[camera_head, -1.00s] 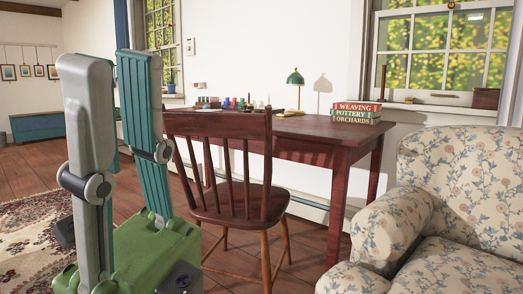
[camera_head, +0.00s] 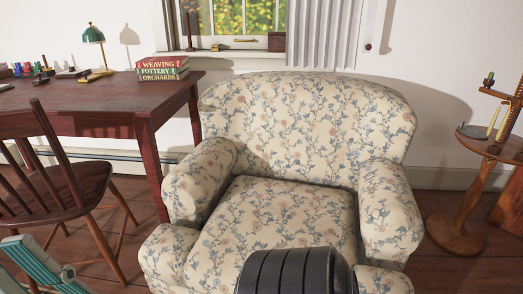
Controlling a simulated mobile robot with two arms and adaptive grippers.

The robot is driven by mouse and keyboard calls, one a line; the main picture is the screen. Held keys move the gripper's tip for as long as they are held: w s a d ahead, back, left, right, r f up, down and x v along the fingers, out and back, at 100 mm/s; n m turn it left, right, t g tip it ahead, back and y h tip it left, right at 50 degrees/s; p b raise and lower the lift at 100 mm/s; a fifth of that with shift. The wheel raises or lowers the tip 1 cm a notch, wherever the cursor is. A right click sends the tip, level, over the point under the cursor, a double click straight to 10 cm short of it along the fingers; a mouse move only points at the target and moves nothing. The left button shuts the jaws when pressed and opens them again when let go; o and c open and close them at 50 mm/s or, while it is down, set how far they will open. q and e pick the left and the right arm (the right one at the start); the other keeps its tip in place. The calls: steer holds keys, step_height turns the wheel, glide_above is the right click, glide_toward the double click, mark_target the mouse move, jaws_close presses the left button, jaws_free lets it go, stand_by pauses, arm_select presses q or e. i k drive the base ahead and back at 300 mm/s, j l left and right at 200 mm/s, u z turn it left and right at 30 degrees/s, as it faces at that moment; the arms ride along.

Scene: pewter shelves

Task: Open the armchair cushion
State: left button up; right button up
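The floral armchair (camera_head: 310,125) stands in the middle of the head view, facing me. Its seat cushion (camera_head: 270,220) lies flat between the two arms. The cushion's front part is hidden behind a dark ribbed thing at the bottom edge, which I cannot identify for sure. Neither gripper's fingers are in view.
A wooden chair (camera_head: 65,190) and a dark red desk (camera_head: 100,105) with books (camera_head: 162,68) and a green lamp (camera_head: 93,35) stand to the left. A round side table (camera_head: 490,145) with candles stands to the right. A window and curtain are behind.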

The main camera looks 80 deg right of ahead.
mark_target(255, 214)
steer(key=z, duration=2.05)
steer(key=j+z, duration=0.3)
steer(key=k+j+z, duration=0.1)
steer(key=j+z, duration=0.2)
steer(key=j, duration=0.15)
